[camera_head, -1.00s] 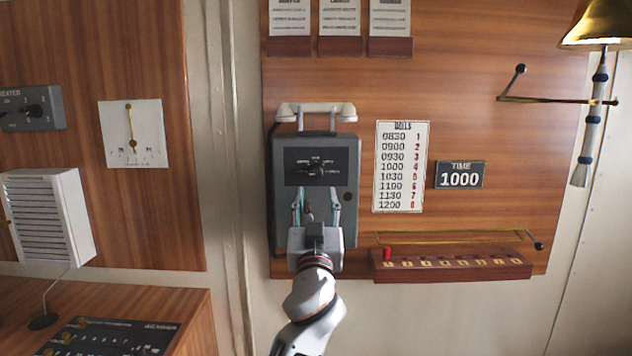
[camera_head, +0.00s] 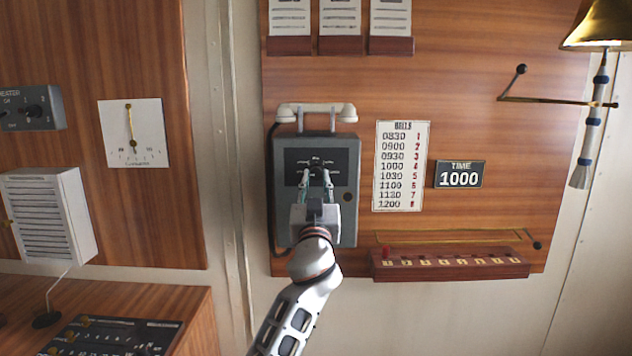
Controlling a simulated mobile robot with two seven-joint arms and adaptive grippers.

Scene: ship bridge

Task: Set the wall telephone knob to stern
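The wall telephone (camera_head: 348,222) is a grey box with a white handset (camera_head: 316,110) lying across its top. Its dark dial panel (camera_head: 345,161) carries small labels, too small to read surely. The black knob (camera_head: 316,166) sits in the middle of that panel and is partly hidden by my fingertips; its pointing direction is unclear. My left gripper (camera_head: 316,174) reaches up from below, its two fingers a little apart, one on each side of the knob. I cannot tell whether they touch it. My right gripper is not in view.
A wooden rack (camera_head: 450,266) with numbered slots is mounted low to the right of the telephone. A bells timetable (camera_head: 400,166) and a time sign (camera_head: 460,174) hang to the right. A brass bell (camera_head: 600,25) is at top right. A white louvred box (camera_head: 48,215) is at left.

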